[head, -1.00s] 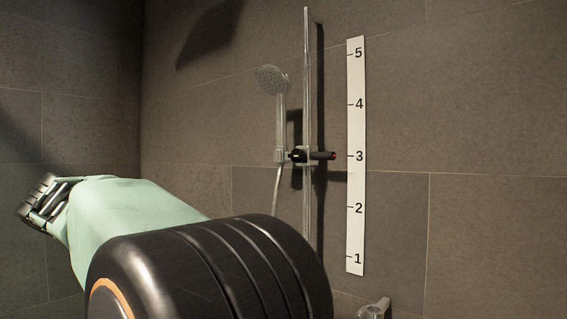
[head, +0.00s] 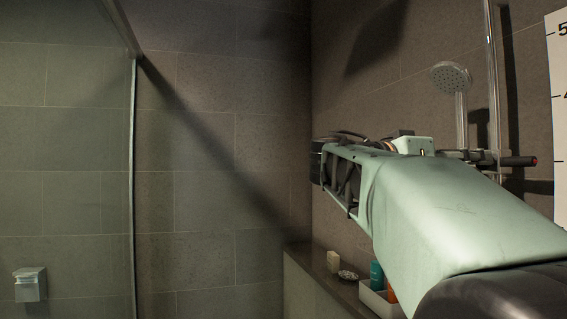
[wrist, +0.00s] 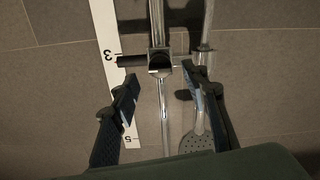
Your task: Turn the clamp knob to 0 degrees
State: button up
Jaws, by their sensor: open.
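The clamp on the chrome rail shows in the wrist view (wrist: 160,63), between and just beyond my fingertips. A dark cylindrical knob (wrist: 131,61) sticks out of it toward the scale strip. My gripper (wrist: 161,84) is open, with one finger on each side of the rail and nothing held. The fingers appear apart from the clamp. The knob's angle cannot be read.
The hand shower (head: 452,78) hangs left of the rail. The numbered scale strip (head: 558,100) is on the wall to the right. A ledge (head: 312,264) below carries soap, a small dish and bottles in a white tray. A glass panel (head: 65,150) stands at left.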

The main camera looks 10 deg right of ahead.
jog(key=d, duration=0.3)
jog(key=shift+w+d, duration=0.2)
jog(key=shift+d, duration=0.15)
grip_shut()
